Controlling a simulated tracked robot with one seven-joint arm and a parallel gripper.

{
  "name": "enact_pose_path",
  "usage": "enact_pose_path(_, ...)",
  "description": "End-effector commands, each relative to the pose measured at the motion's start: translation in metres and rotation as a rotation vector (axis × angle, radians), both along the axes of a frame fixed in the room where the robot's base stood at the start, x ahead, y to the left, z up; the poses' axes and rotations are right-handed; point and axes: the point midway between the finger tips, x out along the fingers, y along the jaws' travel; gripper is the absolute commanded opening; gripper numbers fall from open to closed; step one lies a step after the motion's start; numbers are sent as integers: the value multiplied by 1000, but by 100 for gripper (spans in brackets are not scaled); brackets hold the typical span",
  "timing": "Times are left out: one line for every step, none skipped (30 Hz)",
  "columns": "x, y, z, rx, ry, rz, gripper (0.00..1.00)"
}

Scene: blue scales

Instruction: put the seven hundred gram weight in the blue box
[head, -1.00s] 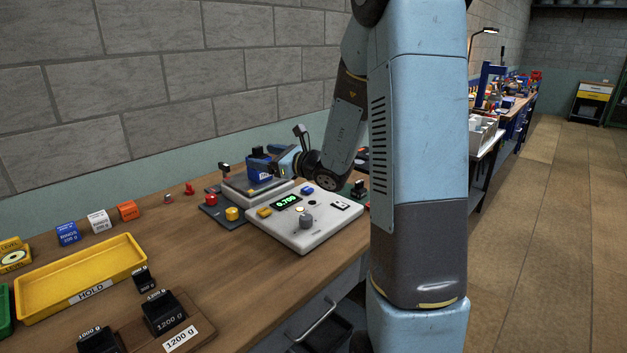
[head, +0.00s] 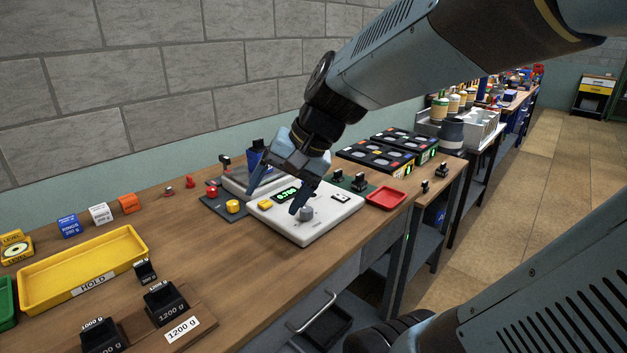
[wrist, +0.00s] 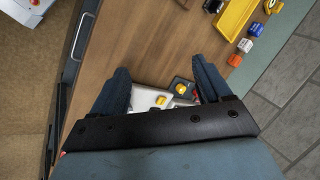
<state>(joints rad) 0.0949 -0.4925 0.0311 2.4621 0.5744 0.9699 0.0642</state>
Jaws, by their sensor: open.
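A dark, knob-topped weight (head: 257,144) shows at the top of a blue box (head: 254,160) on the scale's pan, behind my gripper. I cannot read its label or tell how deep it sits. The scale (head: 319,225) has a green display (head: 286,195) that seems to read 0.700. My gripper (head: 275,199) is open and empty above the scale's front panel, its fingers pointing down and spread. In the wrist view my gripper's fingers (wrist: 160,88) are apart, with a yellow knob (wrist: 181,89) between them. My gripper partly hides the pan and box.
A yellow HOLD tray (head: 85,287) and black weights (head: 165,303), one labelled 1200 g, stand at left. Blue (head: 69,227), white (head: 100,214) and orange (head: 129,204) blocks line the wall side. Small black weights (head: 359,182) and a red tray (head: 387,198) stand right. Bare bench lies mid-left.

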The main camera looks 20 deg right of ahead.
Motion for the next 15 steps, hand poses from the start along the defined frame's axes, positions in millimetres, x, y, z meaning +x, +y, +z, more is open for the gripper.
enact_pose_path(-11,-8,3,-78,-44,45,77)
enact_pose_path(-16,-14,4,-126,-66,69,77)
enact_pose_path(-22,-22,6,-189,-96,101,77)
enact_pose_path(-27,-28,8,-234,-119,122,77)
enact_pose_path(-31,-34,10,-278,-141,144,77)
enact_pose_path(-35,-41,13,-333,-167,169,77)
enact_pose_path(-38,-47,15,-372,-185,187,77)
enact_pose_path(-41,-52,17,-407,-201,202,77)
enact_pose_path(-44,-57,19,-448,-221,220,77)
enact_pose_path(-46,-61,21,-476,-233,231,77)
enact_pose_path(-48,-64,22,-500,-245,241,77)
enact_pose_path(-50,-68,24,-527,-255,252,77)
enact_pose_path(-51,-70,25,-543,-263,258,77)
enact_pose_path(-52,-72,26,-555,-268,263,77)
enact_pose_path(-52,-74,26,-567,-273,268,77)
